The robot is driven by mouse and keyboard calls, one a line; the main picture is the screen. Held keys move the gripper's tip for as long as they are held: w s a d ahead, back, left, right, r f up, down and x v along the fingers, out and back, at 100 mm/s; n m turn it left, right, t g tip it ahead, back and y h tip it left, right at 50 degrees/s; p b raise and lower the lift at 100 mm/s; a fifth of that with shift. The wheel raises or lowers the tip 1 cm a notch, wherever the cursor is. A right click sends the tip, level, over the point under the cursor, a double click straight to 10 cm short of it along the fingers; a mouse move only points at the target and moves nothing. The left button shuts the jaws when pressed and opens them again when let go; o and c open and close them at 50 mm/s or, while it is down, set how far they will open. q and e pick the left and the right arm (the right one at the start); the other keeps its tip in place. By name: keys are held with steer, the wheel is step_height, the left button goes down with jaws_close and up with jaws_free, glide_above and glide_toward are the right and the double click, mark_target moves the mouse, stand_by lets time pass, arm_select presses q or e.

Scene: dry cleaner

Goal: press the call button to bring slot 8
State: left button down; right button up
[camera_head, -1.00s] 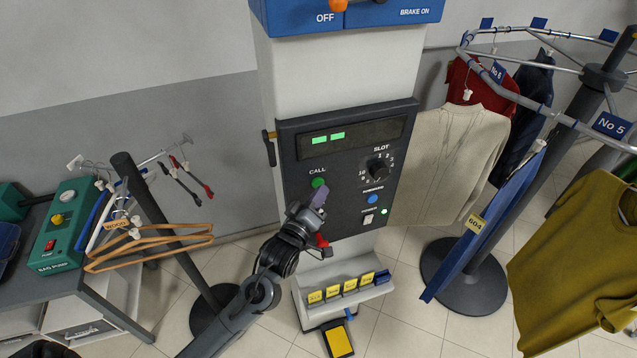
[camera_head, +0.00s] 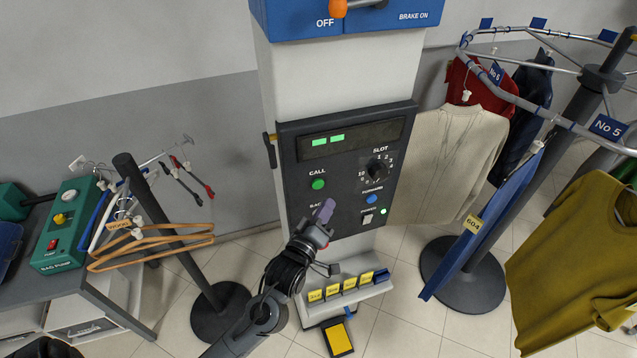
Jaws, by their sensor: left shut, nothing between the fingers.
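The green CALL button (camera_head: 318,184) is on the dark control panel (camera_head: 345,155) of the white column, in full view. My left gripper (camera_head: 325,209) is shut and empty. Its purple-grey fingertips are just below and right of the CALL button, in front of the panel near a partly hidden BAG label. I cannot tell whether they touch the panel. The SLOT dial (camera_head: 377,170) is to the right of the button. The display (camera_head: 350,138) shows two green blocks at its left. My right gripper is not in view.
A blue FORWARD button (camera_head: 372,198) and a white switch (camera_head: 368,217) are right of my gripper. A shelf with yellow tags (camera_head: 350,284) is below. The garment carousel (camera_head: 545,110) stands at the right, with a No 5 sign (camera_head: 607,126). A hanger stand (camera_head: 165,220) is at the left.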

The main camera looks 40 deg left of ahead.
arm_select(q)
steer(key=shift+s+d, duration=0.3)
steer(key=shift+d, duration=0.25)
